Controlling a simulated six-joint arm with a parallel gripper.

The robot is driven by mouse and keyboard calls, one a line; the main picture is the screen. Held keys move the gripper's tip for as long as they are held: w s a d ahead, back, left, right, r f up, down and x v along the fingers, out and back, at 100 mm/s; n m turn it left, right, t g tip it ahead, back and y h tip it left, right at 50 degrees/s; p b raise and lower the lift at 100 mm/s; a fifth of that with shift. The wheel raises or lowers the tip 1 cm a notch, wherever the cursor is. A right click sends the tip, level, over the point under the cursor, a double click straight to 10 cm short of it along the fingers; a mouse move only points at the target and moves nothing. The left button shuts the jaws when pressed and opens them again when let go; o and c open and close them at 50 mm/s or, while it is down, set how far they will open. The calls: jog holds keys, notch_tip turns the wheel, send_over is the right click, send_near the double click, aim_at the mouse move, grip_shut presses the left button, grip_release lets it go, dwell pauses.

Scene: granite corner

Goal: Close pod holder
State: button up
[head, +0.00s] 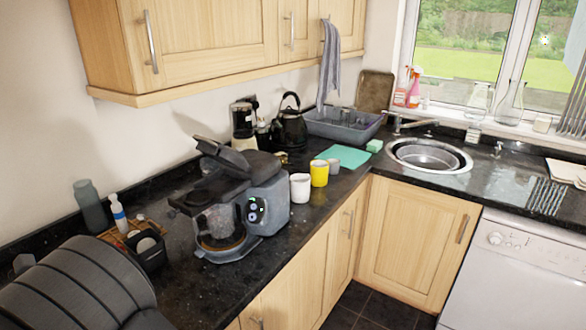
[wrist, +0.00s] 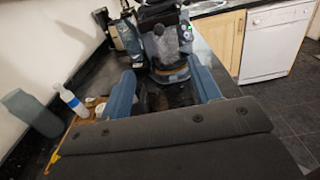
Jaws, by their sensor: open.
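The coffee machine (head: 265,200) stands on the dark counter, grey with a lit control panel and a glass jug (head: 218,222) under its front. Its pod holder (head: 222,155) at the top is open: a dark lid part is tilted up, apart from the flat black part (head: 195,197) below it. In the wrist view the machine (wrist: 165,45) is ahead, with its top cut off by the frame edge. My gripper (wrist: 161,68) is open and empty, its two blue fingers apart, short of the machine. I cannot make out the fingers in the head view.
A grey bottle (head: 90,206), a white-and-blue bottle (head: 118,213) and a dark caddy (head: 148,250) stand left of the machine. A white cup (head: 300,187) and a yellow cup (head: 319,173) stand close on its right. Wall cabinets (head: 205,40) overhang the counter.

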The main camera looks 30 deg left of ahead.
aim_at(180, 211)
jog(key=shift+w, duration=0.4)
jog(key=c, duration=0.3)
jog(key=w, duration=0.2)
jog(key=shift+w, duration=0.35)
jog(key=c, duration=0.8)
jog(key=w, duration=0.9)
jog(key=shift+w, duration=0.15)
grip_shut()
jog(key=shift+w, duration=0.6)
jog(key=w, duration=0.8)
jog(key=shift+w, duration=0.4)
jog(key=s, duration=1.4)
jog(key=shift+s, duration=0.25)
jog(key=shift+w+r, duration=0.1)
